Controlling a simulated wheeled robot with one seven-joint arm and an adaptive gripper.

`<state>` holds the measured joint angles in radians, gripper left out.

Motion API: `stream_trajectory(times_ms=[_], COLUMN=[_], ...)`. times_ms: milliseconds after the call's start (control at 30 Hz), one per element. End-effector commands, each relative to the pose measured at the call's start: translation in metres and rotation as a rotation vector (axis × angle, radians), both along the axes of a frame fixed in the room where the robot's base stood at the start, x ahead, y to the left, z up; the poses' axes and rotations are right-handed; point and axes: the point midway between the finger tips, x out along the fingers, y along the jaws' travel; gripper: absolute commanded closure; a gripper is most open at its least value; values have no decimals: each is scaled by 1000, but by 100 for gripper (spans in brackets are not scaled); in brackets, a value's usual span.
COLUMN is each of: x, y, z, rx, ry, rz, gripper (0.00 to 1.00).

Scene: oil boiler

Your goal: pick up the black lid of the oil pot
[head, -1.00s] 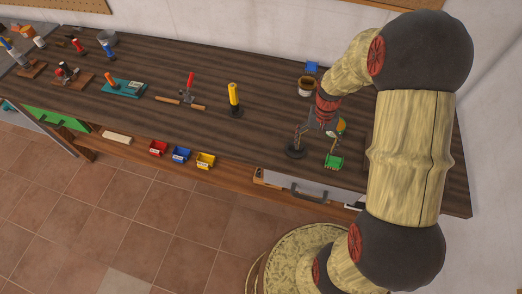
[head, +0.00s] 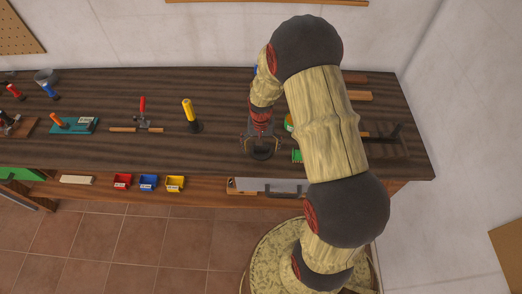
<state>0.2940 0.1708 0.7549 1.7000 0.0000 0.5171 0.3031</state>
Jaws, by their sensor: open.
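A black round piece (head: 261,154), which looks like the lid, lies on the dark wooden bench near its front edge. My gripper (head: 260,142) is directly above it, pointing down, with its fingers spread to either side. Whether the fingers touch the piece cannot be told at this size. No pot can be made out now; my arm covers the part of the bench behind the gripper.
A green block (head: 296,156) lies close to the right of the black piece, partly behind my arm. A yellow-handled tool (head: 189,112) stands upright to the left. Wooden blocks (head: 358,96) and a dark tool (head: 388,134) lie at the right.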

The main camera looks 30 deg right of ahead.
Motion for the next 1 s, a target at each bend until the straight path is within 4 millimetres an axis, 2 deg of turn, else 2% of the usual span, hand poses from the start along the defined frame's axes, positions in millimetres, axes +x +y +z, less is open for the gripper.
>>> stream_trajectory(times_ms=[100, 300, 1000], x=[1, 1, 0], y=[0, 0, 0], z=[-9, -8, -9], rx=[-1, -1, 1], ry=[-1, -2, 1], rz=[0, 0, 0], gripper=[12, 13, 53])
